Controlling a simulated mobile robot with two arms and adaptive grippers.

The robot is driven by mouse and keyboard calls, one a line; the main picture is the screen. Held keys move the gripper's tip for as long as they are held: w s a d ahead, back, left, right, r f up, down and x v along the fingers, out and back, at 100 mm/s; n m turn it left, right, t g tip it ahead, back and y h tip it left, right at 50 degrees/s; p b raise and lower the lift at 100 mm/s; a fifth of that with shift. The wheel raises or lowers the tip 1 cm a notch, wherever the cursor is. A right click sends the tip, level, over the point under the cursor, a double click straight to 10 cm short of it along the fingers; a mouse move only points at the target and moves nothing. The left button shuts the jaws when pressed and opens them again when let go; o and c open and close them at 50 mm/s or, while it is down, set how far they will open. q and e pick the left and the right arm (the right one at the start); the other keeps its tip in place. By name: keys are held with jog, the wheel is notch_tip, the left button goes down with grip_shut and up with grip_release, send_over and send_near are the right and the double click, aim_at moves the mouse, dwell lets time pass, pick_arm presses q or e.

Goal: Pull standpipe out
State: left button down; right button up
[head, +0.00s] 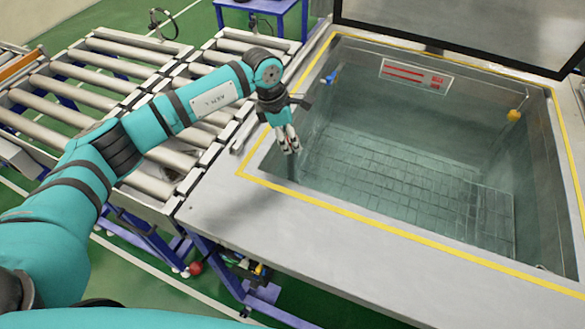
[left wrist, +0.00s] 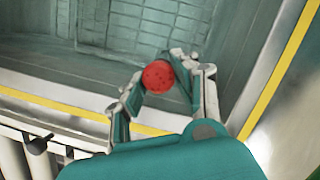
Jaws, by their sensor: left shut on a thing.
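My left gripper (head: 289,142) is over the near left corner of the open tank (head: 460,233), pointing down. It is shut on the standpipe (head: 292,170), a dark upright tube below the fingers. In the left wrist view, the standpipe's round red top (left wrist: 158,76) sits between the two fingers of the left gripper (left wrist: 160,82). The pipe's lower end is not clear in the tank, so I cannot tell whether it is seated. My right gripper is not in view.
A yellow line (head: 400,232) runs round the tank rim. The tank lid (head: 470,30) stands open at the back. A roller conveyor (head: 95,95) lies to the left. Inside are a blue fitting (head: 331,77), a yellow fitting (head: 514,115) and a grid floor (head: 400,180).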

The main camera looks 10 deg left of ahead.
pick_arm(q)
jog(key=shift+r, duration=0.35)
